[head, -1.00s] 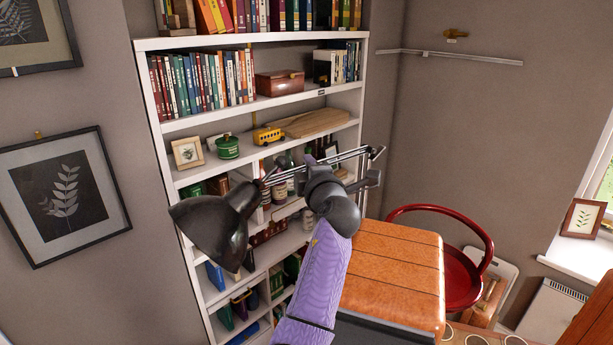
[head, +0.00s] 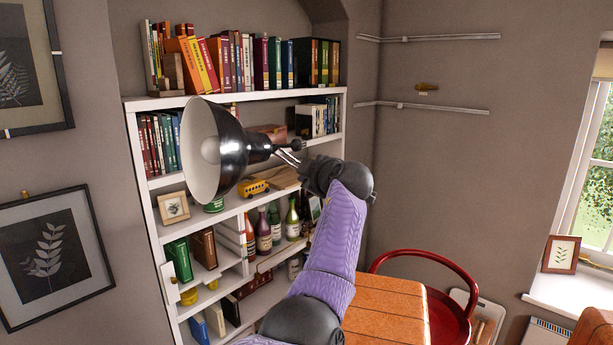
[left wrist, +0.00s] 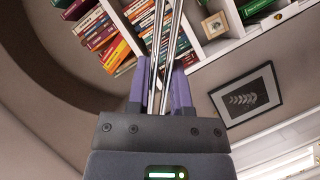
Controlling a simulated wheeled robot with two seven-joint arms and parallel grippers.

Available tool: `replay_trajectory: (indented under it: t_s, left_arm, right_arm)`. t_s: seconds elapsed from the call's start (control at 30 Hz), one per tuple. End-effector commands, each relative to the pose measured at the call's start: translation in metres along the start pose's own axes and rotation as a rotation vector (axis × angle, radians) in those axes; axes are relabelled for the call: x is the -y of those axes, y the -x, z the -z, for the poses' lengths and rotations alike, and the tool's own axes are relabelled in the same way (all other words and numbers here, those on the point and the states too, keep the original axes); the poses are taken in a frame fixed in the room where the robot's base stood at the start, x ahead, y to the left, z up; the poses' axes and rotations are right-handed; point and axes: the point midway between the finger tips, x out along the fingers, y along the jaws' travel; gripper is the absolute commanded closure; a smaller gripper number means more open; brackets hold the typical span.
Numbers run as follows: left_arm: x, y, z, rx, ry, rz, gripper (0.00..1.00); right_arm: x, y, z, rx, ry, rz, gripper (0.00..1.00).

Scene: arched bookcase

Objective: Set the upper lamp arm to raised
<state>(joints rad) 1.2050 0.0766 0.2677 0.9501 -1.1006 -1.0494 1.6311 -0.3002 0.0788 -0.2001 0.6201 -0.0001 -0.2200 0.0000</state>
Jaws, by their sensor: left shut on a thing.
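The lamp's black shade (head: 203,150) hangs in front of the bookcase in the head view. Its pale inside faces left. Thin metal rods of the lamp arm (head: 287,157) run from behind the shade to my left gripper (head: 302,170). In the left wrist view the parallel rods (left wrist: 164,45) pass between the purple fingers of my left gripper (left wrist: 162,80), which is shut on them. My gripper and forearm hide the rest of the lamp arm and its base in the head view. My right gripper is not in view.
The white bookcase (head: 133,190), with books, bottles and a toy bus (head: 253,187), stands close behind the lamp. A wooden top (head: 385,312) and a red round-backed chair (head: 450,315) are at lower right. Framed pictures hang on the left wall. Space right of my arm is open.

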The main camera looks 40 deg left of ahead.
Motion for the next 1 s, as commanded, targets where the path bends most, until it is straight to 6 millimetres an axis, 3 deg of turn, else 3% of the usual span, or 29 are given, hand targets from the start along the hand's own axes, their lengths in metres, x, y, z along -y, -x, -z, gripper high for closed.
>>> replay_trajectory:
  t_s: [0.2,0.77,0.8,0.93,1.0]
  left_arm:
    - [-0.01,0.002,0.0066,-0.002,-0.061,0.024,1.0]
    - [-0.0106,0.0019,0.0062,-0.001,-0.084,0.034,1.0]
    - [-0.0106,0.0019,0.0061,-0.001,-0.084,0.034,0.65]
    - [-0.0103,0.0019,0.0057,0.0,-0.084,0.034,0.39]
    - [-0.0102,0.0019,0.0055,0.001,-0.084,0.034,0.39]
  right_arm:
    - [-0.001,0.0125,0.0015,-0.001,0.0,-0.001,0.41]
    - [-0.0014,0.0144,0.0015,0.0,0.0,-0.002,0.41]
    - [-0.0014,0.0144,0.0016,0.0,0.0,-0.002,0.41]
    - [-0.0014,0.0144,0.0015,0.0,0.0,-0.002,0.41]
    - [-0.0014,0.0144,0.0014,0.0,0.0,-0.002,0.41]
